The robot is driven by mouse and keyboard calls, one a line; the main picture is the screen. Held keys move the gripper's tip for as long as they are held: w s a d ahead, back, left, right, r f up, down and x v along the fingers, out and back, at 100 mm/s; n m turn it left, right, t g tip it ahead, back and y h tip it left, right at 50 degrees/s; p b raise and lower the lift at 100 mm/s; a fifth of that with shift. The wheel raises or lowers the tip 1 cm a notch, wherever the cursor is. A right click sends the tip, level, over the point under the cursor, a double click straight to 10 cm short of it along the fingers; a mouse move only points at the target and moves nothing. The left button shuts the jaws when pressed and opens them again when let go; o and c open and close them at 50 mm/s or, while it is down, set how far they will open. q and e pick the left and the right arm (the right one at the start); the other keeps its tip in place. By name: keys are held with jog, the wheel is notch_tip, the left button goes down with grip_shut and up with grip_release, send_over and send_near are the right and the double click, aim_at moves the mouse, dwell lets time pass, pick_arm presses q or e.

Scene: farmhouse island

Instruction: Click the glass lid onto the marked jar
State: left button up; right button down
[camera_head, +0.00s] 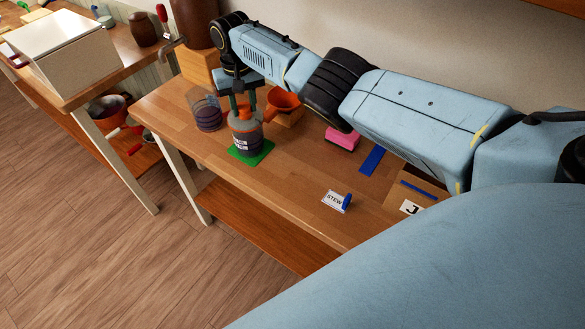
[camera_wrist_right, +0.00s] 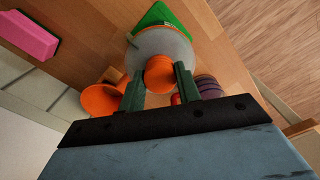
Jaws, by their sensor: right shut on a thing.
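The marked jar (camera_head: 240,146) stands on a green mat (camera_head: 264,153) on the wooden table, with a white label on its front. My right gripper (camera_head: 243,106) is directly above it, pointing down. In the right wrist view its green fingers (camera_wrist_right: 159,86) are shut on the orange knob of the lid (camera_wrist_right: 152,42), a round grey disc. The lid is over the jar mouth; I cannot tell whether it is fully seated. The green mat (camera_wrist_right: 160,16) shows beyond the lid. My left gripper is not in view.
A clear jar with purple contents (camera_head: 208,118) stands just left of the marked jar, and an orange funnel (camera_head: 284,103) close on its right. A pink block (camera_head: 343,138), a blue strip (camera_head: 372,160) and a STEW card (camera_head: 334,201) lie further right.

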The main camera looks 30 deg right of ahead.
aim_at(243, 106)
jog(key=shift+f, duration=0.3)
dwell(0.4)
jog(key=c, duration=0.9)
grip_release()
jog(key=shift+c, duration=1.4)
notch_tip(243, 106, up, 7)
jog(key=p, duration=0.7)
jog(key=shift+f, duration=0.1)
